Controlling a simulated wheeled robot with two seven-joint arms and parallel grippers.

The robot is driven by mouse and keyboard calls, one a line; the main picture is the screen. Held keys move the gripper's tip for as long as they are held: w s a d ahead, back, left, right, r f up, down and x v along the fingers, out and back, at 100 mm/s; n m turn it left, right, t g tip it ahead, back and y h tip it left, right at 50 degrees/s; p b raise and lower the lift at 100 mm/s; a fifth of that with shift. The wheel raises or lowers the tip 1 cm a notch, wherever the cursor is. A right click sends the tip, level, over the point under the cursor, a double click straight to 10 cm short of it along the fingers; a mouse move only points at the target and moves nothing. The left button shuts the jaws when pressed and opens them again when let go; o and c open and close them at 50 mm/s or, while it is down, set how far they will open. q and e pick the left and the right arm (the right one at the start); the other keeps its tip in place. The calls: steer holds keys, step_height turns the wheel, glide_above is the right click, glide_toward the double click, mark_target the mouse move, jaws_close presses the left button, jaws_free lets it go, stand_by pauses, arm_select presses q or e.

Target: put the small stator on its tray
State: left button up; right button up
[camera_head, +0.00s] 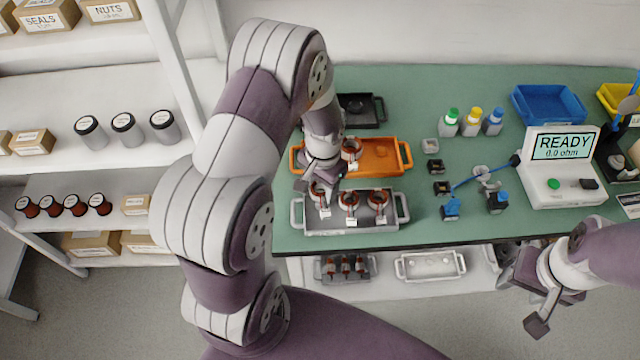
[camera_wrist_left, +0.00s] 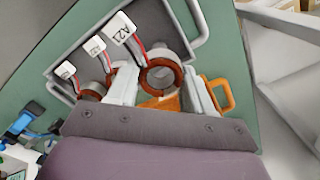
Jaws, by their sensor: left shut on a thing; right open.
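My left gripper (camera_head: 322,182) is shut on a copper-wound stator (camera_head: 316,190) at the left end of the grey tray (camera_head: 345,226). In the left wrist view this stator (camera_wrist_left: 162,76) sits between the two fingers, its white tag (camera_wrist_left: 121,28) leading out on wires. I cannot tell whether it touches the tray floor. Two more tagged stators, one in the middle (camera_head: 349,199) and one at the right (camera_head: 379,197), stand in the grey tray. Another stator (camera_head: 351,149) stands in the orange tray (camera_head: 391,157) behind. My right gripper (camera_head: 521,303) is open and empty, off the bench's front edge.
A black tray (camera_head: 374,108) lies behind the orange one. Small connectors (camera_head: 442,188), capped bottles (camera_head: 471,123), a blue bin (camera_head: 549,105) and a tester reading READY (camera_head: 563,146) stand to the right. A lower shelf holds a dark tray (camera_head: 345,268) and a white tray (camera_head: 430,265).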

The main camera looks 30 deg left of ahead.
arm_select(q)
step_height(320, 180, down, 2)
steer(key=shift+f+b, duration=0.1)
steer(key=shift+b, duration=0.5)
arm_select(e)
step_height(320, 180, down, 2)
arm_select(q)
steer(key=shift+f+b, duration=0.5)
steer(key=shift+f, duration=0.3)
arm_select(e)
steer(key=shift+f, duration=0.5)
arm_select(q)
steer(key=o, duration=1)
steer(key=shift+c, duration=0.2)
arm_select(e)
steer(key=shift+r, duration=0.1)
